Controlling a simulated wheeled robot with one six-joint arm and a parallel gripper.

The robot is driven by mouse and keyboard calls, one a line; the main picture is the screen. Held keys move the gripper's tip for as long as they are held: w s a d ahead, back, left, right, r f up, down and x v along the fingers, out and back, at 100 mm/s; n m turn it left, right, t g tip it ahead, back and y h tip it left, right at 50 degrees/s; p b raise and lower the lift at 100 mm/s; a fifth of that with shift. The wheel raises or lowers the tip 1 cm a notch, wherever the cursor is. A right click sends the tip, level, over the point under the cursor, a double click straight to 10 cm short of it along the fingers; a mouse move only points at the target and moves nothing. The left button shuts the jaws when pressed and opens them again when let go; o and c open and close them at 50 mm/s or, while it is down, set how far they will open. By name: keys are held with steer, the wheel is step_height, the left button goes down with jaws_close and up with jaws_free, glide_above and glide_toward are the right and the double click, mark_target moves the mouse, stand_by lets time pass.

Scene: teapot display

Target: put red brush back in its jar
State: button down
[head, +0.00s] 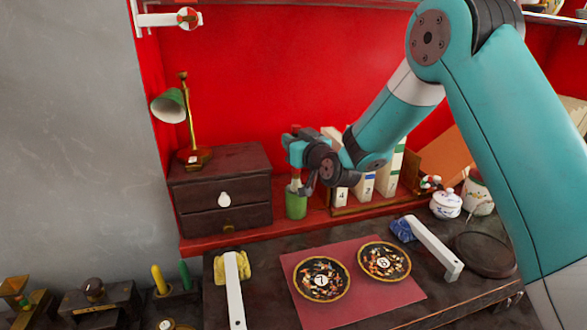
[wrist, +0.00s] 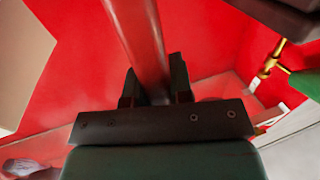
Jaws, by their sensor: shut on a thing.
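My gripper (head: 301,184) is in front of the red back wall, right above a green jar (head: 296,206) on the red ledge. In the wrist view my gripper (wrist: 156,90) is shut on a pinkish-grey rod (wrist: 140,38), which looks like the red brush's handle. The brush's head cannot be made out in either view. A short pale piece shows between the gripper and the jar's mouth in the head view. I cannot tell whether the lower end is inside the jar or just above it.
A dark drawer box (head: 235,160) with a green lamp (head: 170,106) stands left of the jar. White numbered boxes (head: 364,187) stand close on its right. In front lie a yellow brush (head: 233,285), a blue brush (head: 437,247) and two numbered dishes on a red mat (head: 350,310).

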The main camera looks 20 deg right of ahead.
step_height(320, 180, down, 7)
steer(key=shift+b, duration=0.3)
steer(key=shift+f, duration=0.2)
steer(key=c, duration=1)
jaws_free()
steer(key=shift+r, duration=0.1)
